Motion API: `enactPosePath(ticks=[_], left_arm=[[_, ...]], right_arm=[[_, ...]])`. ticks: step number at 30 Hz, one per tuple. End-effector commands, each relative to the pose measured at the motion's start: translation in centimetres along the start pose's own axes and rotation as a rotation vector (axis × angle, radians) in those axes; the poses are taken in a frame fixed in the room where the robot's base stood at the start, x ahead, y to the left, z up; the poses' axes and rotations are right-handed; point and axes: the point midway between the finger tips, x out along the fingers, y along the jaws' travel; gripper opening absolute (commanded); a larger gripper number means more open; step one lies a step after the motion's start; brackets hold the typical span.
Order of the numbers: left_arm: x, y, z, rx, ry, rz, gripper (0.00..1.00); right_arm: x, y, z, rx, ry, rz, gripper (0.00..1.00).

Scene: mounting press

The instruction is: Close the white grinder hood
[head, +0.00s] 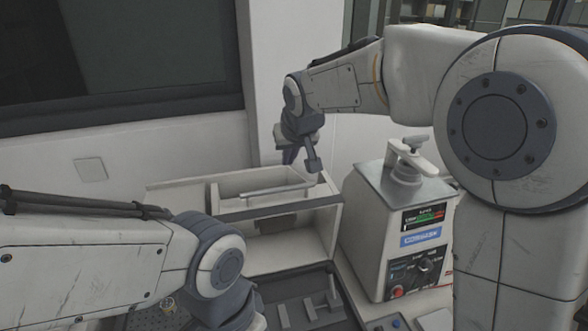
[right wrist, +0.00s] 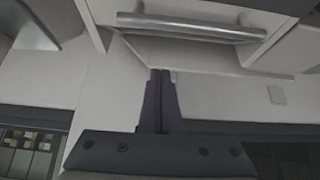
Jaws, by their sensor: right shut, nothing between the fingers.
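The white grinder hood (head: 263,180) is raised at the back of the white grinder housing (head: 322,225). Its metal bar handle (head: 265,190) faces me, and the housing's interior shows below. In the right wrist view the handle (right wrist: 190,25) and the hood's white panel (right wrist: 190,55) are at the top. My right gripper (head: 290,157) is above and behind the hood's right part. Its dark fingers (right wrist: 159,73) are together and empty, apart from the handle. Whether they touch the panel I cannot tell. My left arm is at the lower left; its gripper is out of view.
A white and grey mounting press (head: 395,225) with a clamp on top, a display and knobs stands close to the right of the grinder. A dark tray (head: 262,290) with metal parts lies in front. A white wall (head: 205,150) is close behind.

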Motion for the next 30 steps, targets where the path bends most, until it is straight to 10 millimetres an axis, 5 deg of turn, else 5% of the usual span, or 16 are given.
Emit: enactPosePath(ticks=[4,15,30], left_arm=[[-1.4,0.1,-0.1,0.001,0.0,0.0,0.5],[-2.4,0.2,-0.1,0.004,0.0,0.0,0.5],[-2.1,0.1,-0.1,0.003,0.0,0.0,0.5]], right_arm=[[3.1,-0.2,-0.1,-0.002,-0.006,-0.001,0.0],[1.6,0.0,3.5,-0.001,0.0,0.0,0.0],[1.7,0.2,3.9,0.001,0.004,0.0,0.0]])
